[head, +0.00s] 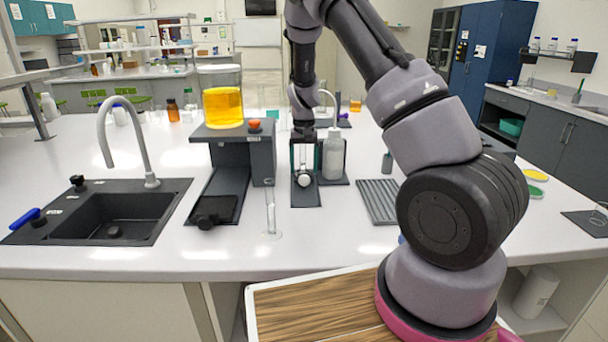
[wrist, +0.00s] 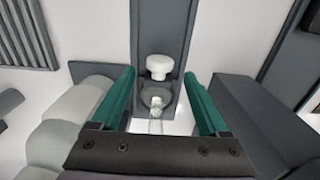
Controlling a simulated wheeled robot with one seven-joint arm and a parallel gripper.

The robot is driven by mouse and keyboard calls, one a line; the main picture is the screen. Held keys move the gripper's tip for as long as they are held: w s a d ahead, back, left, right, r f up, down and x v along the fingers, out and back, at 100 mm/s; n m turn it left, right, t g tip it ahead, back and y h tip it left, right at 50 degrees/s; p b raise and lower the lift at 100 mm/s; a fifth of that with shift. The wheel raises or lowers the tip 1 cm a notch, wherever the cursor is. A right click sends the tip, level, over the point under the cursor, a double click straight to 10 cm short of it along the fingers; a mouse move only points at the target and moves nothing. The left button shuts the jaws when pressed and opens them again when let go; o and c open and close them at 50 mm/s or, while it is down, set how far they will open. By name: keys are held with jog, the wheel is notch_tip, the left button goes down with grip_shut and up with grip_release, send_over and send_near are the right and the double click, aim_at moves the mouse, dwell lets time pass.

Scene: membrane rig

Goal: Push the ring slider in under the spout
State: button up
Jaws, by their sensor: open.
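The ring slider shows in the wrist view as a round white knob (wrist: 159,66) with a dark grey ring (wrist: 157,97) behind it, in a dark grey track (wrist: 158,28). In the head view the white knob (head: 304,181) is near the front of its dark base (head: 306,198). My gripper (head: 303,150) is above the track, its green fingers (wrist: 166,85) apart, one to each side of the ring in the wrist view. Nothing is held. A clear piece (wrist: 155,126) shows near the ring; I cannot tell whether it is the spout.
A white wash bottle (head: 333,156) stands close to the right of my gripper. A dark stand (head: 262,158) with a beaker of yellow liquid (head: 223,107) is to the left. A clear tube (head: 270,212) stands before it. A ribbed rack (head: 378,201) lies at right.

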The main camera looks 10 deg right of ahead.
notch_tip(320, 180, up, 7)
jog(key=shift+r, duration=0.2)
jog(key=shift+r, duration=0.1)
jog(key=s+d+r+m+t+y, duration=0.1)
jog(key=s+r+t, duration=0.1)
jog(key=s+r, duration=0.55)
jog(key=s+d+r+t+y, duration=0.1)
jog(key=s+r, duration=0.4)
jog(key=r, duration=0.6)
jog(key=s+r+t, duration=0.2)
jog(key=s+r, duration=0.1)
jog(key=s, duration=0.6)
jog(key=s+d+r+m+t, duration=0.1)
jog(key=s+r, duration=0.3)
jog(key=s, duration=0.6)
jog(key=shift+s+r+t, duration=0.15)
jog(key=shift+r+t, duration=0.1)
jog(key=shift+t, duration=0.35)
